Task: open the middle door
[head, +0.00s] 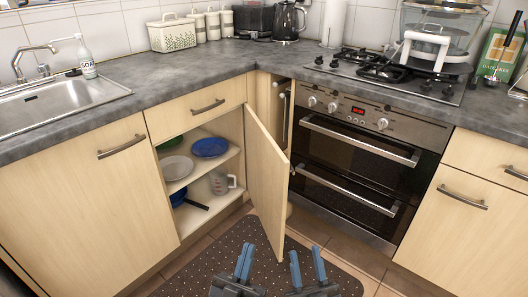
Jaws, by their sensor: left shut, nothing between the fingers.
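The middle door (266,175) is a pale wood cabinet door under a drawer. It stands swung well out from its cabinet, with its free edge toward me. Its handle is seen only edge-on, at most. The cabinet interior (222,172) shows two levels of shelf. My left gripper (243,263) is low in the view, in front of the door's lower edge, with its two blue fingers together and nothing between them. My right gripper (308,268) is to its right, its blue fingers apart and empty. Both appear clear of the door.
A white plate (177,168), a blue bowl (210,148) and a measuring jug (220,184) sit inside the cabinet. The oven (355,165) is right of the door. A dark dotted mat (215,262) covers the floor below. The sink cabinet (85,215) is at left.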

